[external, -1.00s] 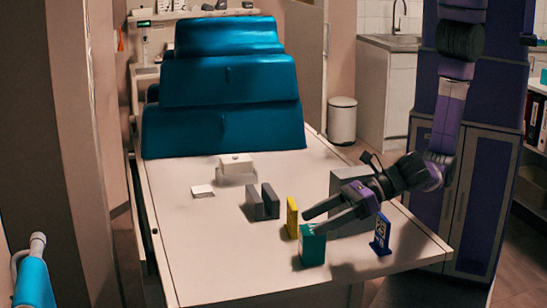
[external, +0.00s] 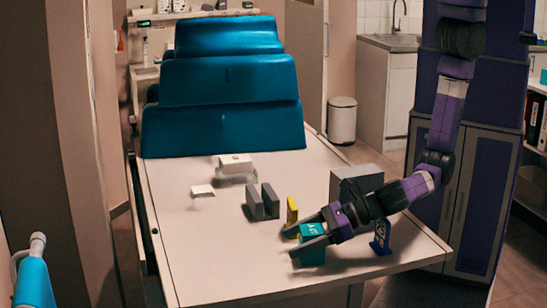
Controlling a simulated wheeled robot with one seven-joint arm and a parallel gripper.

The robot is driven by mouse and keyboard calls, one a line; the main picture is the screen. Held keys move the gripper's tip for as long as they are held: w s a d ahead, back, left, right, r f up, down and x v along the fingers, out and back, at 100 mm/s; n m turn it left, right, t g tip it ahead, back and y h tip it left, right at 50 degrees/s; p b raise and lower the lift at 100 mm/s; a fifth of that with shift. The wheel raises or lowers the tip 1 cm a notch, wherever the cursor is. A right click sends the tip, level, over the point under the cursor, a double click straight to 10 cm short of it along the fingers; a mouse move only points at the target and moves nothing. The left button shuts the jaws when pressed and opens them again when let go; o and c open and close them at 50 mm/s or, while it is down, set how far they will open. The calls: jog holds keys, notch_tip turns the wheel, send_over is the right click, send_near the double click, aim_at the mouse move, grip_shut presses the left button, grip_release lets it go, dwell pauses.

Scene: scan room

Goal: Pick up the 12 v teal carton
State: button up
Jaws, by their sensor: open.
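The teal carton (external: 312,230) stands upright near the front of the table, with pale lettering on its top part. My gripper (external: 292,243) is open, its two fingers pointing left. The fingers lie on either side of the carton, one behind it and one across its front. The front finger hides part of the carton's face. I cannot tell whether either finger touches it.
A yellow block (external: 292,209) stands just behind the far finger. A blue sign-like block (external: 381,237) is right of the carton, below my arm. A grey box (external: 350,181) is behind my gripper. Dark grey uprights (external: 262,202) stand further left. The table's front left (external: 210,265) is clear.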

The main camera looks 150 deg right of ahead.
jog(key=shift+w+d, duration=0.15)
jog(key=c, duration=1.4)
jog(key=shift+c, duration=0.2)
